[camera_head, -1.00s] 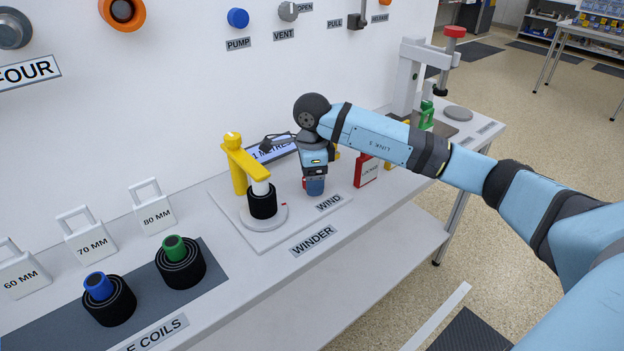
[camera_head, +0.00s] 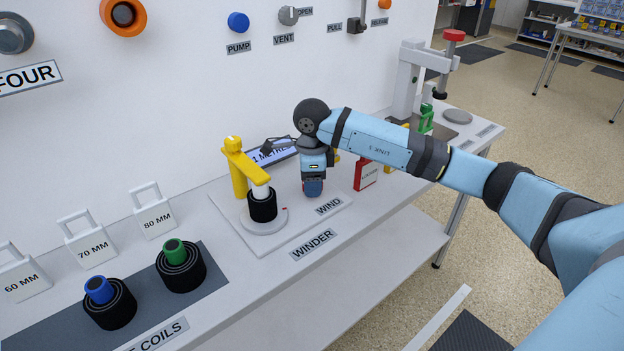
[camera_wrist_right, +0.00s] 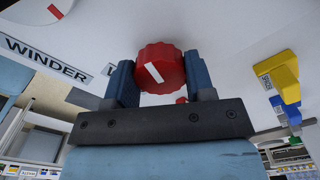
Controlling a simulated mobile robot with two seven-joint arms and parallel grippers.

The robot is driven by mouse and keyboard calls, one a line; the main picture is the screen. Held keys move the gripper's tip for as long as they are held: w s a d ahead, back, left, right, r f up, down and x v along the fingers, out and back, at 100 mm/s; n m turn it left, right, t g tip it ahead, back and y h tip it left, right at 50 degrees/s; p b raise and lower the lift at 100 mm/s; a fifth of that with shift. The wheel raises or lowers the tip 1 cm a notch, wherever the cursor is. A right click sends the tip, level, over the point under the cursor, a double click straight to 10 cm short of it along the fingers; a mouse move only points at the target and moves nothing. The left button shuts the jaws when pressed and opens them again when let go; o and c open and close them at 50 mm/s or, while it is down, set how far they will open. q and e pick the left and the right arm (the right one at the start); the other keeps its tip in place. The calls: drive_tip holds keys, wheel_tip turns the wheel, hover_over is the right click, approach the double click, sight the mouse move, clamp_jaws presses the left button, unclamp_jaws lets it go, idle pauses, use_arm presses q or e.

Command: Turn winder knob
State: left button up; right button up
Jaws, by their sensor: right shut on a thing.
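The winder knob is red and ridged, with a white pointer line, in the right wrist view (camera_wrist_right: 160,68). The line slants from upper left to lower right there. My right gripper (camera_wrist_right: 161,75) has one blue finger on each side of the knob and is shut on it. In the head view the gripper (camera_head: 313,187) points down at the WIND label (camera_head: 328,206), and its fingers hide most of the knob. The winder (camera_head: 238,160) has a yellow arm over a black coil (camera_head: 263,205) on a round pale disc. My left gripper is not in view.
A display reading 1 METRE (camera_head: 272,152) stands behind the winder, partly covered by my wrist. A red box (camera_head: 365,175) and a green item (camera_head: 426,118) stand to the right. Blue-cored (camera_head: 99,289) and green-cored (camera_head: 175,252) coils lie to the left.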

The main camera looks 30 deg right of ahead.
drive_tip(key=shift+r+m+p, duration=0.1)
drive_tip(key=shift+m+p, duration=0.25)
drive_tip(key=shift+m, duration=0.45)
drive_tip(key=m+p, duration=0.1)
drive_tip(key=m, duration=0.1)
drive_tip(key=shift+m, duration=0.3)
drive_tip(key=m+p, duration=0.2)
drive_tip(key=m, duration=0.2)
drive_tip(key=shift+m, duration=0.3)
drive_tip(key=m+p, duration=0.1)
drive_tip(key=m, duration=0.1)
drive_tip(key=shift+m+p, duration=0.7)
drive_tip(key=shift+m, duration=0.5)
drive_tip(key=shift+m+p, duration=0.4)
drive_tip(key=shift+m, duration=0.4)
drive_tip(key=shift+d+m+p, duration=0.1)
drive_tip(key=shift+m+p, duration=0.4)
drive_tip(key=shift+m, duration=0.7)
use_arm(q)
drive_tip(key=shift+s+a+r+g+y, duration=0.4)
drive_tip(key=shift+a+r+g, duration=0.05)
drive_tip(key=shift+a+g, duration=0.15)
use_arm(e)
drive_tip(key=shift+m, duration=0.3)
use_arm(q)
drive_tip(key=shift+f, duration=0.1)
